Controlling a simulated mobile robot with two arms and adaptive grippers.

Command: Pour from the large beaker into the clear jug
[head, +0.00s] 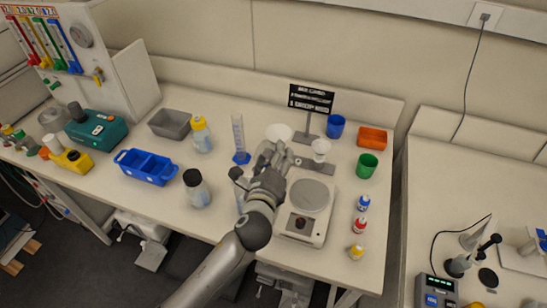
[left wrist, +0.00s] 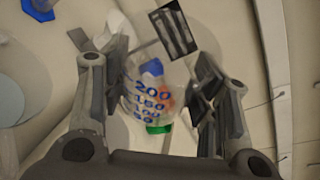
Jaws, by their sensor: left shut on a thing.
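My left gripper (head: 276,152) is shut on the large beaker, over the bench beside the balance. In the left wrist view the beaker (left wrist: 148,105) is see-through, with blue 200, 150, 100 and 50 marks, between the fingers. There the background is turned about a quarter, while the marks read upright, so the beaker looks strongly tipped. In the head view the hand mostly hides it. A pale see-through vessel, perhaps the clear jug (head: 241,197), stands left of my forearm and is mostly hidden by it. Any liquid stream cannot be made out. My right gripper is not in view.
A balance (head: 302,224) stands right of my forearm. A measuring cylinder (head: 238,138), a white bowl (head: 279,131) and a black sign (head: 311,98) stand close to the hand. Blue (head: 336,126) and green (head: 367,166) cups are to the right. A bottle (head: 197,190) is at left.

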